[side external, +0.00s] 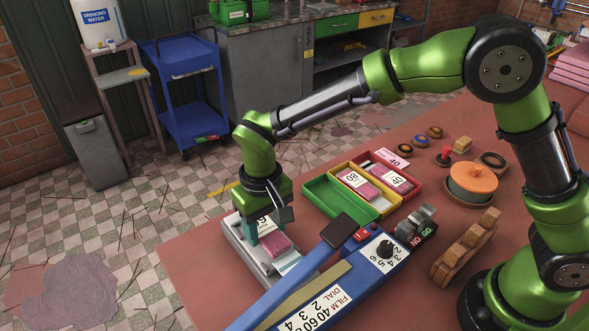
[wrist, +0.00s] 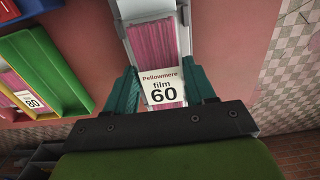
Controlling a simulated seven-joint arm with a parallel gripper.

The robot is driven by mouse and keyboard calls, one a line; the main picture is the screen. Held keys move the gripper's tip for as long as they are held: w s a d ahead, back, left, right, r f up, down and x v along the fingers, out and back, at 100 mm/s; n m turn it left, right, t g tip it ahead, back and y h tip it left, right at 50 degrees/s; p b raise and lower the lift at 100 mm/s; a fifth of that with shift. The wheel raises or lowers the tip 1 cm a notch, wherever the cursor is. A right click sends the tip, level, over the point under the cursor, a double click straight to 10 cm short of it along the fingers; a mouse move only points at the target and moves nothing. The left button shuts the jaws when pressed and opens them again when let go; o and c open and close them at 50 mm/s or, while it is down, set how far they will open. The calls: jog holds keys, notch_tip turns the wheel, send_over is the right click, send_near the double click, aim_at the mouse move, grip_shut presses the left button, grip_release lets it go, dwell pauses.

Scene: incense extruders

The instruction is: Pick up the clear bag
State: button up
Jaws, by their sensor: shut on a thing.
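The clear bag (wrist: 157,45) is full of pink sticks and has a white label reading "Pellowmere film 60". In the side view the bag (side external: 279,243) is at the grey tray (side external: 239,243) on the table's left edge. My gripper (wrist: 161,76) points down, its teal fingers shut on the bag's two sides near the label. In the side view my gripper (side external: 268,232) partly covers the bag. I cannot tell whether the bag touches the tray's floor.
An empty green bin (side external: 322,187) stands right of the tray, beside yellow (side external: 340,170) and red (side external: 383,154) bins holding labelled pink packs. A blue film dial device (side external: 345,285) lies close in front. An orange-lidded pot (side external: 472,179) and wooden rack (side external: 464,250) stand further right.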

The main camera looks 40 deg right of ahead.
aim_at(266, 230)
notch_tip(266, 230, up, 16)
jog(key=w+d, duration=0.1)
jog(key=d, duration=0.1)
jog(key=w+d+f+m, duration=0.1)
jog(key=d+f, duration=0.6)
jog(key=d, duration=0.2)
jog(key=w+d+f, duration=0.1)
jog(key=d+f, duration=0.5)
jog(key=d, duration=0.4)
jog(key=shift+n, duration=0.5)
jog(key=shift+w+d+f, duration=0.15)
jog(key=shift+d+f, duration=0.05)
jog(key=shift+f, duration=2.15)
jog(key=shift+w+d+f, duration=0.1)
jog(key=shift+d+f, duration=0.05)
jog(key=shift+f, duration=2.15)
